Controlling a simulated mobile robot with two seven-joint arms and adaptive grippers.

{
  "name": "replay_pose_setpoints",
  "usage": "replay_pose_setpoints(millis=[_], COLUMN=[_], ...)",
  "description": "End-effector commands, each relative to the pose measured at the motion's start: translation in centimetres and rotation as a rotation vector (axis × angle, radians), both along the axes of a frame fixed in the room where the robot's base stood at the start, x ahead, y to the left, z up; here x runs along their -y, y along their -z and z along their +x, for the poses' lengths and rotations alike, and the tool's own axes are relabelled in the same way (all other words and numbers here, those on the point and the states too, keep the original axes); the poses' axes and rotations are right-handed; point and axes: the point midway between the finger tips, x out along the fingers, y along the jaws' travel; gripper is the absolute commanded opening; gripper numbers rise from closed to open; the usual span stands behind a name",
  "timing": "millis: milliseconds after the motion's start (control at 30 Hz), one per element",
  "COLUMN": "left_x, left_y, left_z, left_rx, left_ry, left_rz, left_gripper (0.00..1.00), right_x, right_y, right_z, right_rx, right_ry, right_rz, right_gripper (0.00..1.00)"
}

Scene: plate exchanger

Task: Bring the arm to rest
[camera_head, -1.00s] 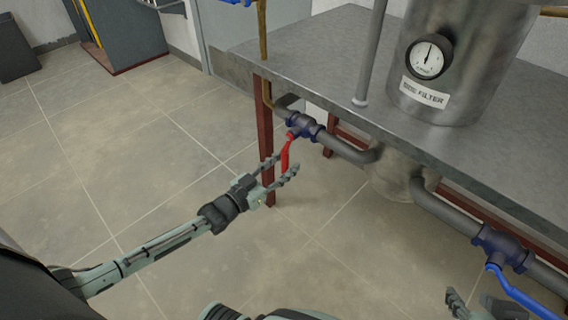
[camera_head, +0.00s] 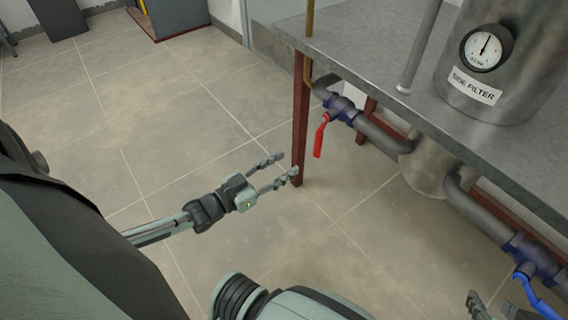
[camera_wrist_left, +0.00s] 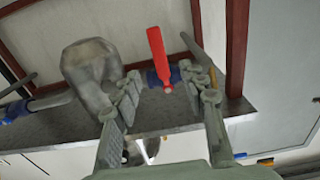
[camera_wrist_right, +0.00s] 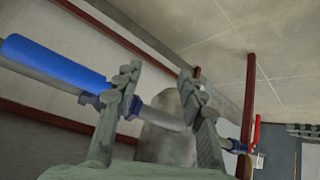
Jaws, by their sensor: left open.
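My left gripper (camera_head: 284,167) is open and empty, over the floor to the lower left of the red valve handle (camera_head: 320,137). A gap of floor shows between them in the head view. The red handle hangs down from a blue valve on the pipe. In the left wrist view the red handle (camera_wrist_left: 157,55) shows beyond the spread fingers. My right gripper (camera_head: 492,306) is at the lower right edge of the head view, beside the blue valve handle (camera_head: 537,298). In the right wrist view its fingers are apart, with the blue handle (camera_wrist_right: 50,62) to the left.
A metal table (camera_head: 370,70) carries a filter tank (camera_head: 500,85) with a gauge. Its red leg (camera_head: 300,120) stands just beyond my left fingertips. The pipe (camera_head: 385,135) runs below the table edge. Open tiled floor (camera_head: 150,120) lies to the left.

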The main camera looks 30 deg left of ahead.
Motion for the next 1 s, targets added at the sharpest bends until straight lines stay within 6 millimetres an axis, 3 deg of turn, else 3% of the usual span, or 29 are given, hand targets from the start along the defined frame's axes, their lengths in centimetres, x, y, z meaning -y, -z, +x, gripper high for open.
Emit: replay_pose_setpoints(millis=[367,567,667,800,1000], left_x=[0.5,2.6,3.2,3.0,2.0], left_y=[0.3,3.1,4.8,6.0,5.8], left_z=[0.1,-0.6,-2.4,-6.6,-13.5], left_rx=[-0.034,-0.296,-0.493,-0.775,-1.103], left_ry=[-0.011,-0.091,-0.145,-0.218,-0.291], left_rz=[0.011,0.113,0.192,0.296,0.388], left_gripper=[0.42,0.42,0.42,0.42,0.42], right_x=[0.2,1.5,2.5,3.9,5.4], right_y=[0.3,3.3,5.6,8.5,11.6], right_z=[-0.1,-0.8,-1.6,-3.0,-5.0], right_rx=[-0.014,-0.121,-0.197,-0.299,-0.409], right_ry=[0.003,0.029,0.048,0.075,0.105], right_rz=[-0.004,-0.024,-0.038,-0.056,-0.072], right_gripper=[0.40,0.40,0.40,0.40,0.40])
